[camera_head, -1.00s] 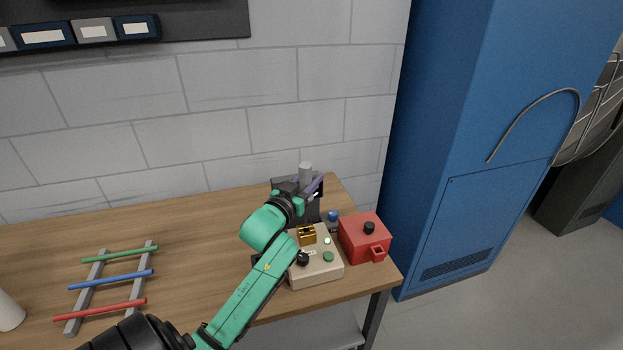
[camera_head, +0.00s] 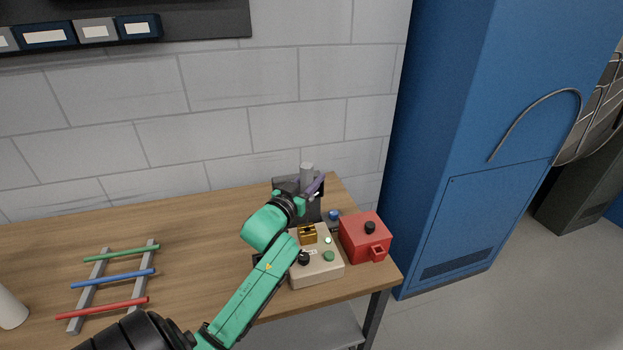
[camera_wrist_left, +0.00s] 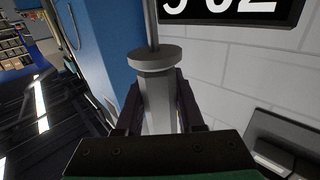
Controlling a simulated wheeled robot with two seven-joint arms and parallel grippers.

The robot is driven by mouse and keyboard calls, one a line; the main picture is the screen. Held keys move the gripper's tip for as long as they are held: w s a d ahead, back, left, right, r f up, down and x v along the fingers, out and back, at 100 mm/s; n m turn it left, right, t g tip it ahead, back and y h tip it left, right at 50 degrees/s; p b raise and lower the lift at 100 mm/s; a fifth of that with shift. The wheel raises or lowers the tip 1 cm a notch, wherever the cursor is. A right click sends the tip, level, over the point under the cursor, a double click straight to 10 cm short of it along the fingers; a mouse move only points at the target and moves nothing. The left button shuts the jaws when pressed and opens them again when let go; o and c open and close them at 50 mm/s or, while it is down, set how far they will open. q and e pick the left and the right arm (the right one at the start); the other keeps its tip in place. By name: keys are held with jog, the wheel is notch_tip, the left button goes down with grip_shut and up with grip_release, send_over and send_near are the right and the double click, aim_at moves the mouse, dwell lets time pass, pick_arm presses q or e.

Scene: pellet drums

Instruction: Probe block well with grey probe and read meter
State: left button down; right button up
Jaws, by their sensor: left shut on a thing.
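My left gripper (camera_head: 314,187) is at the back right of the table, its dark purple fingers shut on the grey probe (camera_head: 307,169). In the left wrist view the gripper (camera_wrist_left: 158,98) clasps the probe's pale grey body (camera_wrist_left: 157,108) below a round collar, with a thinner rod beyond. A beige box (camera_head: 316,268) stands in front, carrying a gold block (camera_head: 308,235), a black knob and a green button. My arm partly hides its left side. The probe's far end and any well opening are not clear. A black display (camera_wrist_left: 235,12) shows large white digits, cut off at the top.
A red box (camera_head: 362,243) with a black knob stands right of the beige box, near the table's right edge. A blue knob (camera_head: 334,215) is behind them. A rack (camera_head: 88,285) holds green, blue and red rods at left. A blue cabinet (camera_head: 475,150) stands at right.

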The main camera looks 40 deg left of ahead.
dwell(0.5)
pick_arm(q)
notch_tip(320, 180, down, 4)
jog(key=shift+f+b, duration=0.15)
jog(key=shift+b, duration=1.05)
dwell(0.3)
notch_tip(320, 180, up, 5)
jog(key=p, duration=0.5)
